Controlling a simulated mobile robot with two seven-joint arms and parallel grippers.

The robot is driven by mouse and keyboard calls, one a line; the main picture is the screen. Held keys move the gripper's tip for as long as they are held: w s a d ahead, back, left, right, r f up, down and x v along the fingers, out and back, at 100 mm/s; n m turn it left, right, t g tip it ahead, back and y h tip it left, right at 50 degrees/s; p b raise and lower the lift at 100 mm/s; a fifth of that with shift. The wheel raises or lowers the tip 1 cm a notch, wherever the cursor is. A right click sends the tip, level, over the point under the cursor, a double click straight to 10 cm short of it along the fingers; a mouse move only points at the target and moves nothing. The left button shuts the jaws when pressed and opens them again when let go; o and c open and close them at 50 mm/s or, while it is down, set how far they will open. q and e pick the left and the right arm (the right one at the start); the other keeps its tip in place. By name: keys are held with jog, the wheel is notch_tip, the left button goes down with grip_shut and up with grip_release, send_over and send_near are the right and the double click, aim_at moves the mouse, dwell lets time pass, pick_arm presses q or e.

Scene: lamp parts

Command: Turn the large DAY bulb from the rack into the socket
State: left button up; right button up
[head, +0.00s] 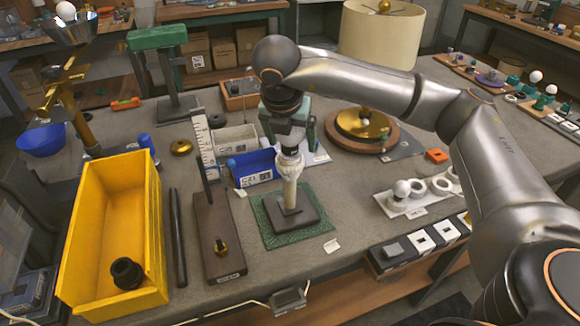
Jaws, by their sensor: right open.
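My right gripper (290,148) points down over the socket (289,167), its jaws open just above or at the socket's top. The cream socket stands upright on a post with a dark square base, on a green mat (267,229). Whether a bulb is between the fingers or in the socket is hidden by the gripper. A white round bulb (402,188) sits in the left place of a white rack (408,208) on the right, beside ring-shaped holders (440,185). The rack's label is too small to read. My left gripper is out of view.
A yellow bin (150,210) with a black part stands left. An orange block (436,156) lies near the rack.

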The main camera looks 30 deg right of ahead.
jog(key=n+t+b, duration=0.1)
jog(key=n, duration=0.2)
jog(key=shift+a+f+y+b, duration=0.1)
jog(key=shift+y+b, duration=0.2)
jog(key=shift+y, duration=0.1)
jog(key=shift+w+n, duration=0.15)
jog(key=shift+n, duration=0.55)
jog(key=shift+a, duration=0.1)
